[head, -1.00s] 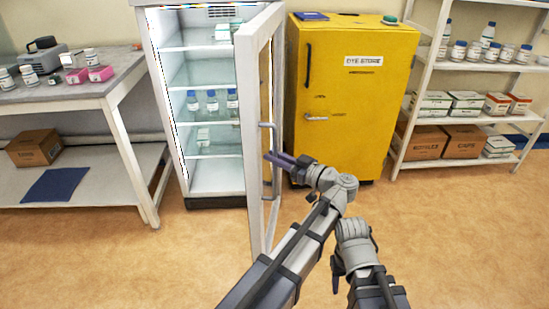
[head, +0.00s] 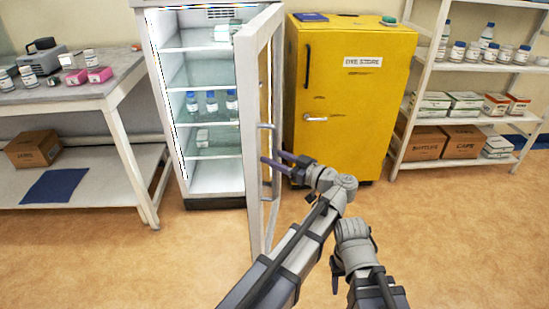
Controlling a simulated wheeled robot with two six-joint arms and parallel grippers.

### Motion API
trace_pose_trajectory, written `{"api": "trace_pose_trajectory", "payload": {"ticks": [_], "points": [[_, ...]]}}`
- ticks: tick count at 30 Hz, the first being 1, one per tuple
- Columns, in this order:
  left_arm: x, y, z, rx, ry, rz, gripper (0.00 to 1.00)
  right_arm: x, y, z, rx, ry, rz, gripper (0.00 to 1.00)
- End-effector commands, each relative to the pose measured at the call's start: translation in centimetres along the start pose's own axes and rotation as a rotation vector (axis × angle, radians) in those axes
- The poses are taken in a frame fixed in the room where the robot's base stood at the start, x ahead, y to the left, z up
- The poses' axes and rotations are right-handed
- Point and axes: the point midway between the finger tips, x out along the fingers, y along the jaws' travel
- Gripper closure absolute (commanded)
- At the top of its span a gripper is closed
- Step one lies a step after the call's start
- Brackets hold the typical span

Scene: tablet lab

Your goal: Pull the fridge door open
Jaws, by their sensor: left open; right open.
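The white fridge (head: 214,188) stands at the back with its glass door (head: 252,100) swung wide open toward me, hinged on the right. The grey vertical door handle (head: 267,126) is on the door's face, on the right in the picture. My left gripper (head: 272,157) is open at the middle of the handle, one finger reaching past its left side and one to its right. I cannot tell if either finger touches it. My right gripper (head: 336,283) is open, low and to the right, pointing down, away from the door.
A yellow cabinet (head: 350,90) stands close right of the fridge, behind the open door. A grey lab table (head: 70,95) is on the left, and white shelves (head: 470,68) with bottles and boxes are on the right. The floor in front is clear.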

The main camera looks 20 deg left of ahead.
Motion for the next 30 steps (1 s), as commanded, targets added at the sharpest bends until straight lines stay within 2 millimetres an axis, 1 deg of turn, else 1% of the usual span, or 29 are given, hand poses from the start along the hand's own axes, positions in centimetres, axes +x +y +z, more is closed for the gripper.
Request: {"api": "trace_pose_trajectory", "payload": {"ticks": [8, 18, 21, 25, 30], "points": [[0.0, 0.0, -2.7, 0.000, 0.000, 0.000, 0.52, -2.6, 0.2, 0.2, 0.000, 0.000, -0.001, 0.50], [0.0, 0.0, -7.8, 0.000, 0.000, 0.000, 0.52, -7.7, 0.7, 0.5, 0.000, 0.000, -0.001, 0.50], [0.0, 0.0, -9.0, 0.000, 0.000, 0.000, 0.52, -8.9, 0.8, 0.5, 0.000, 0.000, -0.001, 0.50], [0.0, 0.0, -9.8, 0.000, 0.001, 0.000, 0.52, -9.7, 0.9, 0.6, 0.000, 0.000, -0.001, 0.50], [0.0, 0.1, -10.0, 0.001, 0.006, 0.001, 0.52, -9.8, 0.9, 0.6, 0.000, 0.000, -0.001, 0.50]]}}
